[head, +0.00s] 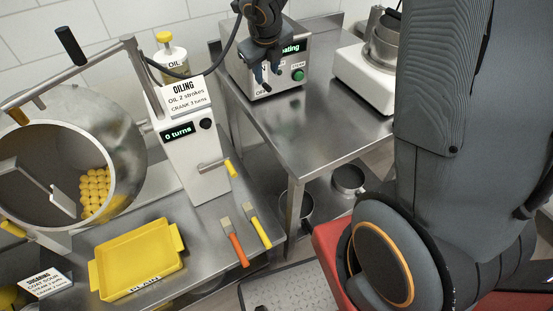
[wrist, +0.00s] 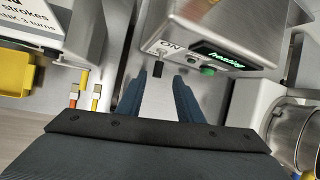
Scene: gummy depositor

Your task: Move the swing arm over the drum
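The swing arm (head: 88,69) is a grey metal bar with an upright black handle (head: 70,45). It runs left from the top of the oiling post and crosses the drum's upper edge in the head view; its exact position over the mouth is hard to tell. The drum (head: 128,142) is at left, tilted, with yellow gummies (head: 95,188) inside. My gripper (head: 266,82) is well right of both, at the front of a heating box. In the wrist view my gripper (wrist: 159,82) has its fingers apart, with a black switch lever (wrist: 157,70) beyond them.
The oiling station (head: 188,160) reads "0 turns"; an oil bottle (head: 172,62) stands behind it. A yellow tray (head: 138,262) and two brushes (head: 238,248) lie in front. The heating box (head: 275,85) has a green button. A white machine with a metal pot (head: 384,42) stands at right.

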